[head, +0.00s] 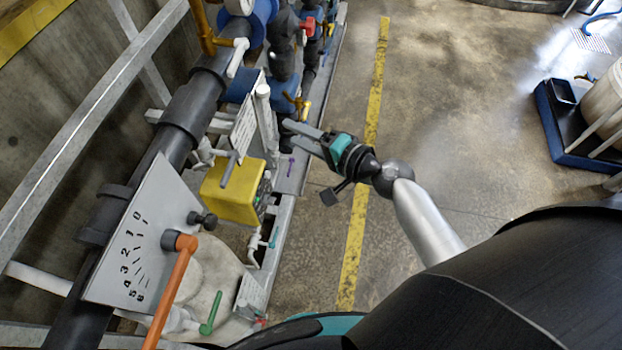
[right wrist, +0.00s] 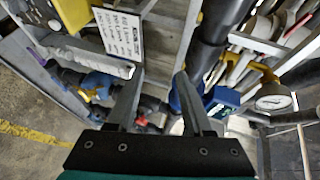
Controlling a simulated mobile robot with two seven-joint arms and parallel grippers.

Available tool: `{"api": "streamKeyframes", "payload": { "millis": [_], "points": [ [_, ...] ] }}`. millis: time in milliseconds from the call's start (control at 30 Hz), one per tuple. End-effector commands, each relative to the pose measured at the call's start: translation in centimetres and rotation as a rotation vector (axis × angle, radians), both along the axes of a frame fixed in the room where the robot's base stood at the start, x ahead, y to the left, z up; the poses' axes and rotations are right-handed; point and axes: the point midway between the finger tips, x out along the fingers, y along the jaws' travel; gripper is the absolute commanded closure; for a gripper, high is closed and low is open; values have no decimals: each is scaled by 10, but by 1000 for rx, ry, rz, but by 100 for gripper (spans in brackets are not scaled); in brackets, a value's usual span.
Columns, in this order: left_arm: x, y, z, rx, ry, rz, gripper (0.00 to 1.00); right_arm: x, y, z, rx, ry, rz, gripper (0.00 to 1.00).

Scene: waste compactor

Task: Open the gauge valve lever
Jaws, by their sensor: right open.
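My right gripper (head: 288,132) reaches in from the right, its two grey fingers apart and pointing left at the pipework. In the right wrist view the gripper (right wrist: 160,74) is open, with nothing between its fingertips. A round white-faced gauge (right wrist: 273,98) shows at the right of that view, with a yellow lever-like part (right wrist: 262,73) just above it, apart from the fingers. I cannot tell whether that is the gauge valve lever. In the head view an orange lever (head: 172,287) crosses a numbered grey plate (head: 148,232) at lower left, far from my gripper. My left gripper is out of view.
A yellow box (head: 231,192), a white sign (head: 243,127) and dark pipes (head: 187,118) stand left of my gripper. Red (head: 308,30) and brass handles (head: 297,104) are farther back.

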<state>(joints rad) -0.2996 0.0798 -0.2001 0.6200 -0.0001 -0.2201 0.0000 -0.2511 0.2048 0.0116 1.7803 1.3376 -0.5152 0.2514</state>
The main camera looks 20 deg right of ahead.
Motion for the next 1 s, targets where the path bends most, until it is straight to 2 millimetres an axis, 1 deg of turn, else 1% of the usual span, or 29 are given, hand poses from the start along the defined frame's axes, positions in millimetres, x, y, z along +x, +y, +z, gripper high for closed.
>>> {"api": "streamKeyframes", "payload": {
  "millis": [33, 400, 600, 800, 1000],
  "points": [
    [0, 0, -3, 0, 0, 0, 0, -2, -1, -12, -17, 14, -2, 49],
    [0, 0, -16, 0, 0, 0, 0, -16, -8, -85, -154, 102, -9, 49],
    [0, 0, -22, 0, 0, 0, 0, -24, -11, -116, -218, 140, -4, 49],
    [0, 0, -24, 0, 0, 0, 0, -29, -13, -131, -251, 159, -1, 49],
    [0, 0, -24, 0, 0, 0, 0, -30, -13, -134, -259, 163, 0, 49]
  ]
}}
